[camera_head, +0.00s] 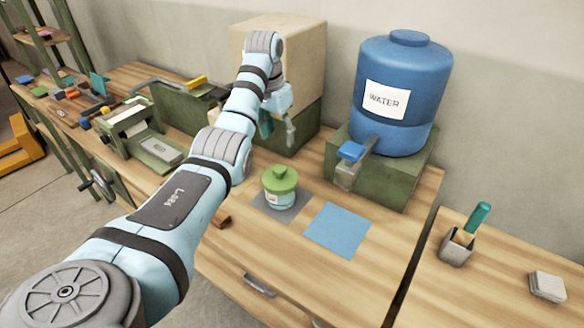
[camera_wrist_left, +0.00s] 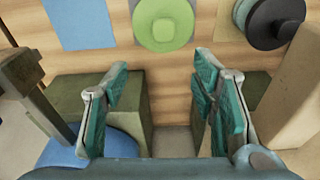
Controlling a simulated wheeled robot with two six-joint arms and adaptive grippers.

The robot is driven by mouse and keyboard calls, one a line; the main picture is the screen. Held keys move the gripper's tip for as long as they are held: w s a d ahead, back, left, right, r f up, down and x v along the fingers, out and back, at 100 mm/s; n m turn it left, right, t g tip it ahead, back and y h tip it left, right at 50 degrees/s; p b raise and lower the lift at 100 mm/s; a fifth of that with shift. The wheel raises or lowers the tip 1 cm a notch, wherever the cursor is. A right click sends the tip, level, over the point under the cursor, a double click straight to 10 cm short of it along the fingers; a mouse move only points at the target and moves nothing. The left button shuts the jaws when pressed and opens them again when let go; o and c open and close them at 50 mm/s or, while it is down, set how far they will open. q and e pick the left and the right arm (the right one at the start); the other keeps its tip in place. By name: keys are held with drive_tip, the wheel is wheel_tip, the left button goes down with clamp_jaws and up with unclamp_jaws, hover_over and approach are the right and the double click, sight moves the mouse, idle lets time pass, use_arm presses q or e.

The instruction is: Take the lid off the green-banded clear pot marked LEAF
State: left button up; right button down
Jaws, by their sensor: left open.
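The clear pot (camera_head: 282,199) with a green band stands upright on a grey square mat on the wooden bench. Its green lid (camera_head: 281,180) with a round knob is seated on top. In the left wrist view the lid (camera_wrist_left: 163,36) shows from above at the top edge, beyond the fingertips. My left gripper (camera_head: 279,130) is open and empty, behind the pot and apart from it. In the wrist view its two teal-padded fingers (camera_wrist_left: 161,75) are spread wide. The pot's label is too small to read surely. My right gripper is not in view.
A blue square mat (camera_head: 338,229) lies empty to the right of the pot. A blue WATER tank (camera_head: 404,85) with a tap stands on a green block (camera_head: 388,175) at the back right. A beige block on a green base (camera_head: 309,128) stands behind my gripper.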

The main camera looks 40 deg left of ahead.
use_arm(q)
hover_over(279, 169)
drive_tip(key=s, duration=0.1)
drive_tip(key=f, duration=0.7)
drive_tip(key=shift+d+f, duration=0.4)
drive_tip(key=f, duration=0.2)
drive_tip(key=w+f, duration=0.1)
drive_tip(key=f, duration=0.1)
drive_tip(key=f+b, duration=0.1)
drive_tip(key=f, duration=0.1)
drive_tip(key=shift+w+a, duration=0.2)
drive_tip(key=shift+a, duration=0.15)
drive_tip(key=shift+s+r, duration=0.15)
drive_tip(key=shift+r, duration=0.05)
drive_tip(key=shift+s, duration=0.1)
drive_tip(key=shift+c, duration=1.4)
drive_tip(key=c, duration=0.8)
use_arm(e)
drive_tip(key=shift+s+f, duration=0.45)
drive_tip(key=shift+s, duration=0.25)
